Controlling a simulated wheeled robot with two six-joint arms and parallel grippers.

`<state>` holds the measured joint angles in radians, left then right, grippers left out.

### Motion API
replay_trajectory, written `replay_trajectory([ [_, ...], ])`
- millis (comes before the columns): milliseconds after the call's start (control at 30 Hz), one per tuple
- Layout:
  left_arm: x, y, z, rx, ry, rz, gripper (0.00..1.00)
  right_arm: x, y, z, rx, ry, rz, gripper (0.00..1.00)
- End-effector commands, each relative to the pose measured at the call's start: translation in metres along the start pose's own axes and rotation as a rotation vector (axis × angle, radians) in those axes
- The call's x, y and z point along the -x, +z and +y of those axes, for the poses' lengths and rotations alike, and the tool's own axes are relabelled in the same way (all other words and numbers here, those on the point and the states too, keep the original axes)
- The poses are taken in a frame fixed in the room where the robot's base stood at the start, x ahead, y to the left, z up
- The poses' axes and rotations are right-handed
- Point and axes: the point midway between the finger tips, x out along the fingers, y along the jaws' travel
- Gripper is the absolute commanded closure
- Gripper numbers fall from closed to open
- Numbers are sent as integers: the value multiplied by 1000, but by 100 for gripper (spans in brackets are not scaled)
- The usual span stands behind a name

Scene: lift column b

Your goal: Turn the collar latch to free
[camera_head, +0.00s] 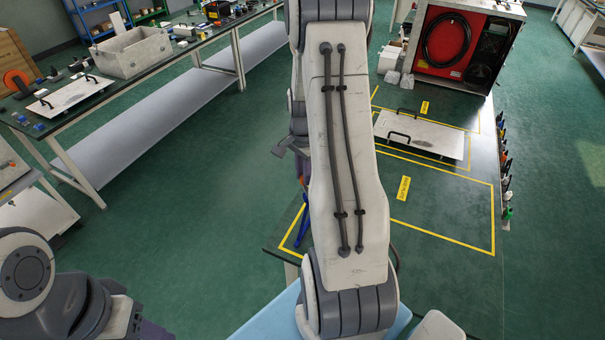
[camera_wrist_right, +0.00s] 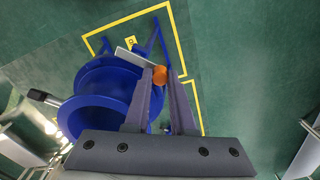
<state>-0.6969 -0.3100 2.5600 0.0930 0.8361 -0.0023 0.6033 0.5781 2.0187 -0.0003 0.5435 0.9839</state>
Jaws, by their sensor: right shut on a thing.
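The blue reel (camera_wrist_right: 100,95) with its round flanges and blue frame fills the left of the right wrist view. A small orange knob (camera_wrist_right: 159,75), apparently the collar latch, sits at the reel's right side. My right gripper (camera_wrist_right: 168,82) is shut on this orange latch, with its grey fingers on either side of it. In the head view my right arm covers most of the reel; only a bit of blue frame (camera_head: 301,222) shows left of the arm. My left arm is at the bottom left of the head view; its gripper is mostly cut off.
The dark table (camera_head: 440,255) has yellow outlines and a white panel with black handles (camera_head: 425,138). A red-backed cabinet (camera_head: 450,45) with a coiled hose stands at its far end. A long bench (camera_head: 150,62) with a grey bin (camera_head: 130,52) runs at the left. Green floor lies between.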

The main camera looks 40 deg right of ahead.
Motion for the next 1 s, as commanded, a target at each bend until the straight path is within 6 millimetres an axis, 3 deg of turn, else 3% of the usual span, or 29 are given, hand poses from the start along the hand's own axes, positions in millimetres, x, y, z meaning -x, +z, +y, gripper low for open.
replay_trajectory([
  [33,0,0,0,0,0,0,50,0,0,1,-1,2,-1,100],
  [67,0,0,0,0,0,0,50,0,0,1,-1,2,-1,73],
  [133,0,0,0,0,0,0,50,0,0,1,0,2,-1,47],
  [567,-3,0,0,0,0,0,50,7,0,-1,1,-2,1,47],
  [1000,-23,1,-2,4,0,0,50,86,0,0,0,-3,2,47],
])
